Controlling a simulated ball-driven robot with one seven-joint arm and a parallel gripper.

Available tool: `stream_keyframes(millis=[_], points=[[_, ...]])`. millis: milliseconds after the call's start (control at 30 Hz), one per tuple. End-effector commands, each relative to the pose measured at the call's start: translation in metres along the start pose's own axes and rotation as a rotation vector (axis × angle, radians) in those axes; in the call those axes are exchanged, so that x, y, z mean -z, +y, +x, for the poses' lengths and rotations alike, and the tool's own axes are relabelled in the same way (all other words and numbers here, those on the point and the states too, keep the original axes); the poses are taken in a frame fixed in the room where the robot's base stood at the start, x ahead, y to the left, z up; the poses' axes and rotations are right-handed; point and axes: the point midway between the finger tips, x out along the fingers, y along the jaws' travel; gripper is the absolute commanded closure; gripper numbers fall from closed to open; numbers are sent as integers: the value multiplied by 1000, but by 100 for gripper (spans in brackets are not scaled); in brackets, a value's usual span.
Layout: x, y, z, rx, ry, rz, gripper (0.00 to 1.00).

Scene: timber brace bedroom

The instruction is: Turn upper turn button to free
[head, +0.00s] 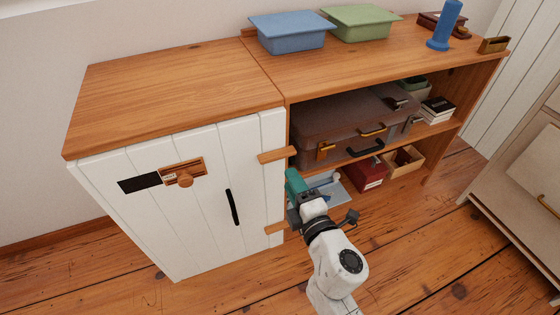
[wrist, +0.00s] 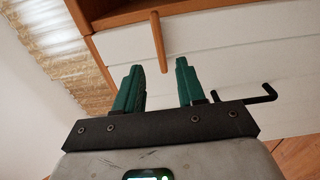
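The upper turn button (head: 276,155) is a small wooden bar lying across the seam between the white plank door (head: 210,190) and the wooden frame to its right. In the wrist view the same button (wrist: 157,40) runs from the wood frame onto the white door, in line with the gap between my fingers. My gripper (head: 293,180) has green fingers and is just below and right of the button in the head view. In the wrist view my gripper (wrist: 158,68) is open and empty. I cannot tell the remaining distance to the button.
A lower turn button (head: 275,228) crosses the same seam. The open shelf right of the door holds a brown suitcase (head: 345,125) and a red box (head: 368,176). Floor in front is clear.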

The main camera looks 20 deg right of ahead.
Motion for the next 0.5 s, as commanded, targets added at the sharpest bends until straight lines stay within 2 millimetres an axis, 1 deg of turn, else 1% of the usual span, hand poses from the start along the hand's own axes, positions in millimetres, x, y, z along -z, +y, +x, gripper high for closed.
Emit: stream_keyframes(millis=[33,100,300,500], points=[[0,2,10,-2,0,0,61],[0,2,24,-2,0,0,61],[0,1,58,-2,-1,1,61],[-1,0,78,0,-2,3,61]])
